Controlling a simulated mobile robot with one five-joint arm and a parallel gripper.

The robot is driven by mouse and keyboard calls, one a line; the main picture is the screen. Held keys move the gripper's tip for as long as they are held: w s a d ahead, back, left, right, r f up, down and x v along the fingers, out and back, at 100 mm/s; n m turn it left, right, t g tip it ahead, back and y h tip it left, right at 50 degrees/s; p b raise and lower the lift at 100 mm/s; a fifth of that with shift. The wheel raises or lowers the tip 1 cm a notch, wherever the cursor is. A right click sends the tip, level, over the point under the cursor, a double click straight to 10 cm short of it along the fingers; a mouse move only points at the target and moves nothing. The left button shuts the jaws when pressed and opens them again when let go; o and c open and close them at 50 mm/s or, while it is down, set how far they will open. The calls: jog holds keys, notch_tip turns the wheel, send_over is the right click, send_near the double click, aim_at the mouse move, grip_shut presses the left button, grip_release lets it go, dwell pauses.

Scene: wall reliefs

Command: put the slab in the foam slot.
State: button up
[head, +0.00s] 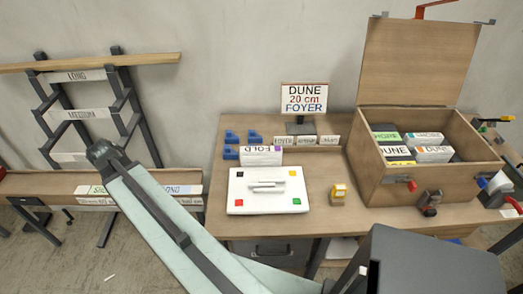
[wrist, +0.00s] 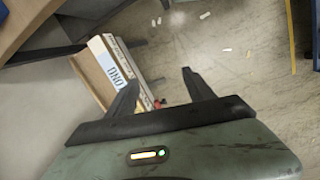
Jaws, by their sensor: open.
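An open wooden crate (head: 425,190) stands at the right of the table, lid up. White slabs lie in it, one labelled DUNE (head: 393,151) and another DUNE (head: 435,150); I cannot make out foam or an empty slot. Other labelled white slabs (head: 180,190) lie on a low bench at the left. I cannot tell which slab is the task's. My gripper (wrist: 160,88) is open and empty in the wrist view, its fingers spread above the floor. A bench with a labelled white piece (wrist: 112,65) shows beyond its left finger. The gripper is not visible in the head view.
A sign reading DUNE 20 cm FOYER (head: 304,98) stands at the table's back. A dark rack (head: 85,110) leans at the left wall.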

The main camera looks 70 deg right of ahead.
jog(key=s+d+r+p, duration=0.1)
jog(key=s+d+r, duration=0.1)
jog(key=s+d, duration=0.3)
jog(key=s+d+r+n+g+p, duration=0.1)
jog(key=s+d+r+p, duration=0.15)
jog(key=d, duration=0.45)
jog(key=s+d+r+p, duration=0.1)
jog(key=s+d+r, duration=0.2)
jog(key=d, duration=0.3)
jog(key=n+g+p, duration=0.2)
jog(key=p, duration=0.2)
send_near(260, 149)
jog(key=shift+w+a+f, duration=0.15)
jog(key=shift+w+f, duration=0.05)
jog(key=shift+f, duration=0.25)
jog(key=shift+s, duration=0.35)
jog(key=shift+b+x, duration=1.25)
jog(key=b+x, duration=0.2)
jog(key=x, duration=0.1)
jog(key=b+x, duration=0.2)
jog(key=b, duration=0.1)
jog(key=shift+s+d+f, duration=0.15)
jog(key=shift+d+f, duration=0.1)
jog(key=shift+f, duration=0.1)
jog(key=shift+r, duration=0.25)
jog(key=shift+f, duration=0.3)
